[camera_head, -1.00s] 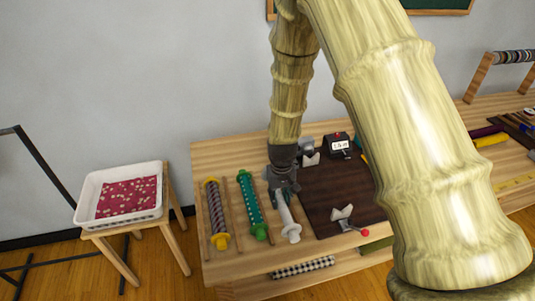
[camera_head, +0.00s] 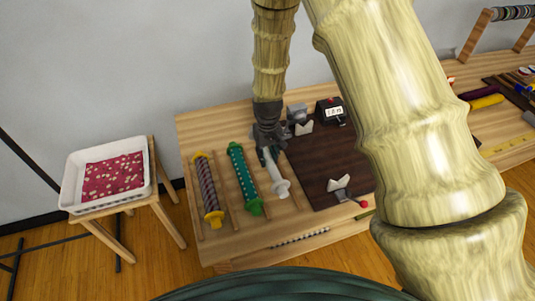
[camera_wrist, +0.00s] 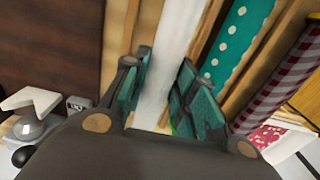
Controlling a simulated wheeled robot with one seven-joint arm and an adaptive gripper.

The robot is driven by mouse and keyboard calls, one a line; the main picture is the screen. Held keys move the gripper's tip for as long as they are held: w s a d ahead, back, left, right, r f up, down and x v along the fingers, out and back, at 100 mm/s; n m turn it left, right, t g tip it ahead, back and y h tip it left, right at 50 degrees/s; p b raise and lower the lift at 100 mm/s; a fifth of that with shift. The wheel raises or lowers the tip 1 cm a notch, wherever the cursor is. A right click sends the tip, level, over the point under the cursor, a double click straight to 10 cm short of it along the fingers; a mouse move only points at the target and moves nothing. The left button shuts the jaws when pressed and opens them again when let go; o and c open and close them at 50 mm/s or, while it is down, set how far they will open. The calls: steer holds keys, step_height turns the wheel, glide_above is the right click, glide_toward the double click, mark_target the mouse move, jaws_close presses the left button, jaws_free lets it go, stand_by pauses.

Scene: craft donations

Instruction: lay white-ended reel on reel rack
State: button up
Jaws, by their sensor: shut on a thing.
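The white-ended reel (camera_head: 282,187) is pale and plain, with its near end pointing to the front of the table. My gripper (camera_head: 267,151) is shut around its far part, which it hides in the head view. In the wrist view the white shaft (camera_wrist: 175,38) runs between my teal-padded fingers (camera_wrist: 163,82). Wooden slats (camera_head: 229,205) at the table's left, which look like the reel rack, separate the reels. The held reel is just right of the green dotted reel (camera_head: 244,179); I cannot tell whether it touches the slats.
A purple striped reel (camera_head: 207,189) with yellow ends lies farther left. A dark board (camera_head: 315,170) to the right bears a pale V-shaped support (camera_head: 339,183) and a black display box (camera_head: 330,111). A white tray (camera_head: 74,190) stands on a stool at left.

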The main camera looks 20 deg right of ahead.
steer(key=shift+s+f+b, duration=0.25)
steer(key=shift+f+b, duration=0.15)
steer(key=shift+f, duration=0.15)
step_height(320, 180, down, 2)
steer(key=shift+w+b, duration=0.15)
steer(key=shift+b, duration=0.45)
steer(key=shift+f+b, duration=0.45)
steer(key=shift+f, duration=0.6)
steer(key=o, duration=1.1)
steer(key=shift+c, duration=0.2)
steer(key=shift+r, duration=4)
